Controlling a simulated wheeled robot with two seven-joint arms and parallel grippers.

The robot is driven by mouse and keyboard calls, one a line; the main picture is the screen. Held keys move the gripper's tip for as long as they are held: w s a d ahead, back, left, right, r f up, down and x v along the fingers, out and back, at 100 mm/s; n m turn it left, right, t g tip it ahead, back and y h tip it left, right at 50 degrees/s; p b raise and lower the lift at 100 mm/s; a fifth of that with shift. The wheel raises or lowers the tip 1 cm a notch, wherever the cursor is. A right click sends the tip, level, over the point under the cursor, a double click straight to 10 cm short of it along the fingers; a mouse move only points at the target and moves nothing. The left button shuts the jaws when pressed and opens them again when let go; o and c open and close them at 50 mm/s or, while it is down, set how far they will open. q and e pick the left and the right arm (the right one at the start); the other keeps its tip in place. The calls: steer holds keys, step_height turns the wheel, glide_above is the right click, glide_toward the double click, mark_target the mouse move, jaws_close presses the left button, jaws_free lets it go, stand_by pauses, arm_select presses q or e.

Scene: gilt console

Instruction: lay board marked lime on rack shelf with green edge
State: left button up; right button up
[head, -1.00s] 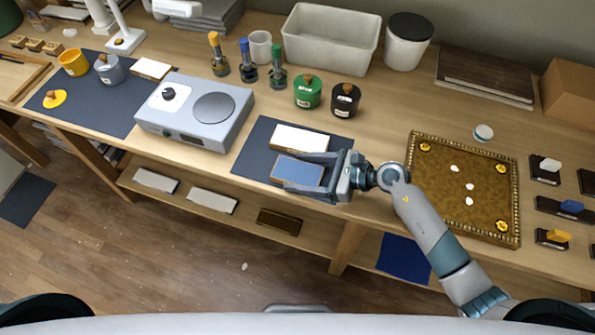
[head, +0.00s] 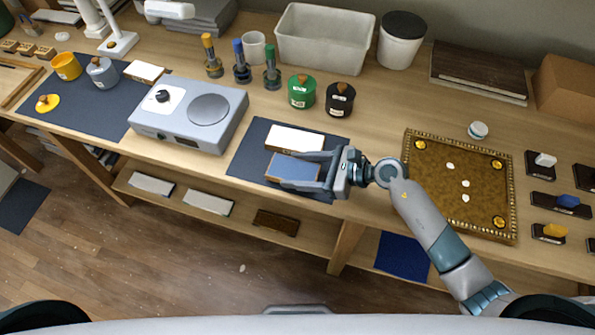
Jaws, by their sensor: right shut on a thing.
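My right gripper (head: 308,171) reaches in from the right and is shut on a flat board with a blue-grey top (head: 291,169) and a brown edge. The board lies level at the dark mat, and I cannot tell if it still touches it. A white-topped board (head: 295,138) lies just behind it. I cannot read a lime mark on either board. Below the tabletop is a long wooden shelf (head: 240,219) with several flat pieces on it; I cannot clearly make out a green-edged rack shelf. My left gripper is not in view.
A grey hotplate device (head: 190,115) stands left of the dark mat (head: 248,157). Green (head: 301,91) and black (head: 340,99) pots stand behind it. A gilt-edged brown tray (head: 459,187) lies to the right. A blue mat (head: 403,257) shows low down.

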step_height(320, 180, up, 2)
steer(key=shift+r+b, duration=0.2)
steer(key=shift+b, duration=0.25)
steer(key=s+d+r+b, duration=0.4)
steer(key=s+d+r, duration=0.2)
steer(key=d, duration=0.3)
steer(key=shift+s+d+r, duration=0.15)
steer(key=shift+d+r, duration=0.25)
steer(key=shift+r, duration=0.3)
steer(key=w+d+r+m+t+h, duration=0.2)
steer(key=d+r, duration=0.4)
steer(key=d, duration=0.4)
steer(key=shift+w+m+t, duration=0.8)
steer(key=shift+w, duration=0.35)
steer(key=shift+r, duration=0.1)
